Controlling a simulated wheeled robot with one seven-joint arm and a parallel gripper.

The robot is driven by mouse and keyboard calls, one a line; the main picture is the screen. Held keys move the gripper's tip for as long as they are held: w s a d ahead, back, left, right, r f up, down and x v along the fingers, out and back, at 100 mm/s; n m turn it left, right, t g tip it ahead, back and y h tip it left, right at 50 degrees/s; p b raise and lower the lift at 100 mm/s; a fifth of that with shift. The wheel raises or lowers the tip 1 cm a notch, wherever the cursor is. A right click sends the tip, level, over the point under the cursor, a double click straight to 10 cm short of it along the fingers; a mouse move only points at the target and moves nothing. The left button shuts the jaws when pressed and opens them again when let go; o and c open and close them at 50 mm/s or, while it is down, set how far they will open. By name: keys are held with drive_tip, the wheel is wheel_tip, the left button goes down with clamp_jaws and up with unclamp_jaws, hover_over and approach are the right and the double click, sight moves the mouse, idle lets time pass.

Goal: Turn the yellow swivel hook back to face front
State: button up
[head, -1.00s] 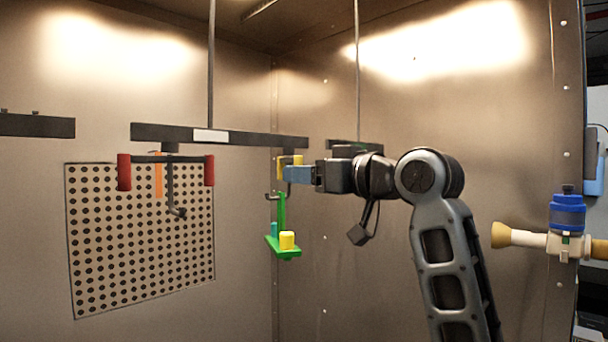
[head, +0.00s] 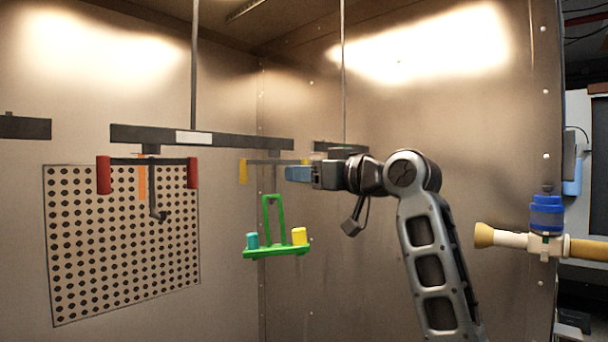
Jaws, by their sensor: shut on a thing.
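The yellow swivel hook (head: 243,172) hangs under the dark overhead bar in the head view. Its crossbar runs left to right, nearly broadside to me, with one yellow end tab at each side. The right tab is mostly hidden behind my blue-tipped gripper (head: 288,173). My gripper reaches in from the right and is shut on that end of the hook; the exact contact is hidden. A green hanging frame (head: 276,251) is below the hook, with a teal cylinder (head: 252,240) on its left and a yellow cylinder (head: 299,236) on its right.
A red-ended swivel hook (head: 104,175) hangs to the left from the same overhead bar (head: 163,136), before a perforated panel (head: 120,240). A spray-like fitting with a blue cap (head: 547,213) is at the right. The space below the green frame is clear.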

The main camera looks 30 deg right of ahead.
drive_tip(key=shift+w, duration=0.15)
drive_tip(key=c, duration=0.4)
drive_tip(key=shift+w+f, duration=0.15)
drive_tip(key=shift+w, duration=0.15)
drive_tip(key=shift+c, duration=0.6)
drive_tip(key=shift+w, duration=0.6)
drive_tip(key=shift+c, duration=0.5)
drive_tip(key=shift+o, duration=0.6)
drive_tip(key=shift+x, duration=0.9)
drive_tip(key=o, duration=0.6)
drive_tip(key=v, duration=0.9)
drive_tip(key=shift+d, duration=0.15)
